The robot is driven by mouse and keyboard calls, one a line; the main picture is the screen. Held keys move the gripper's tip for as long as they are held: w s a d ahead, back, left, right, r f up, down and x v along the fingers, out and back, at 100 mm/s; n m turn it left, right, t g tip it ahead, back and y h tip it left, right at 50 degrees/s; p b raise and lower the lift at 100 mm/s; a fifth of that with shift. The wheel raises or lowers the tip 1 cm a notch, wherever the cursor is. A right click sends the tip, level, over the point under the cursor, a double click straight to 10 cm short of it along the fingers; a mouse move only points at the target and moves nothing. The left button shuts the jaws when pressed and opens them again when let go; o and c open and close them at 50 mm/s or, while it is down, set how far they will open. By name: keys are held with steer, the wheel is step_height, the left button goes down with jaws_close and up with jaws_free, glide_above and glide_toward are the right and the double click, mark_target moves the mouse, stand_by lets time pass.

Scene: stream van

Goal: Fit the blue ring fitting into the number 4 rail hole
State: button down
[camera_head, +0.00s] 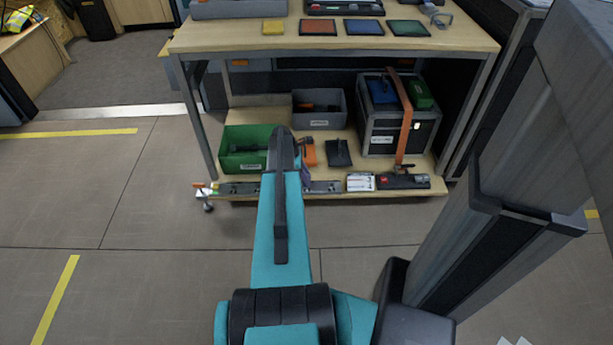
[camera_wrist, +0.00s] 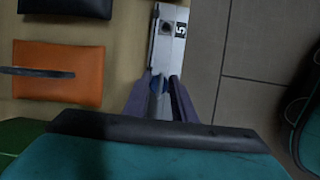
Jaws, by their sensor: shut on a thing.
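The rail (camera_wrist: 176,58) is a pale strip along the front edge of the low shelf; it also shows in the head view (camera_head: 240,188), partly behind my arm. A label "5" and a square dark hole (camera_wrist: 168,28) show on it, beyond my gripper. My gripper (camera_wrist: 160,95) is over the rail, its two purple fingers shut on the blue ring fitting (camera_wrist: 156,86). Only a little blue of the fitting shows between the fingers. The number 4 hole is not seen; I cannot tell whether the fitting is above a hole or in one.
An orange pouch (camera_wrist: 62,62) and a black pouch (camera_wrist: 68,5) lie left of the rail in the wrist view. A green bin (camera_head: 240,140), grey bin (camera_head: 322,113) and black case (camera_head: 385,130) stand on the shelf. The tabletop (camera_head: 230,38) is above; open floor lies in front.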

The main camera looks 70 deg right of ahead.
steer(key=c, duration=1.4)
jaws_free()
steer(key=shift+r, duration=0.1)
steer(key=p+v, duration=0.3)
steer(key=v, duration=1)
steer(key=shift+r, duration=0.35)
steer(key=shift+w, duration=0.15)
